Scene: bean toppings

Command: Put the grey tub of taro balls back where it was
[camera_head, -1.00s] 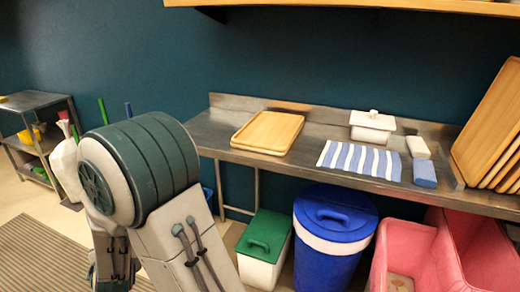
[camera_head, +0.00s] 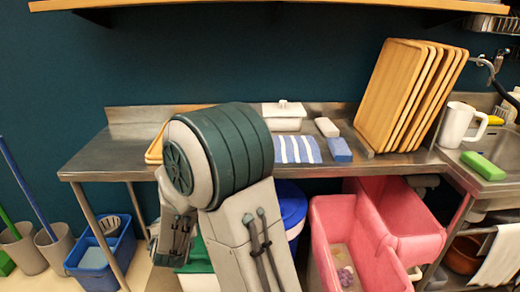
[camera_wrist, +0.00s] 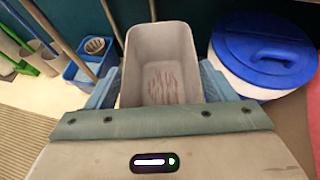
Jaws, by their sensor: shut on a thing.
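The grey tub (camera_wrist: 183,42) is in the wrist view, between the two blue-grey fingers of my gripper (camera_wrist: 160,88). My gripper is shut on it. I look down into the tub; its floor shows reddish-brown streaks, and no whole taro balls can be made out. In the head view my arm stands in front of the steel counter, and neither the tub nor the gripper can be made out there.
The steel counter (camera_head: 100,157) bears a white lidded box (camera_head: 284,123), a striped cloth (camera_head: 297,150), sponges and leaning wooden trays (camera_head: 392,85). Below are a blue-lidded bin (camera_wrist: 262,50), pink tubs (camera_head: 375,255) and a blue bucket (camera_head: 95,284). A sink is at the right.

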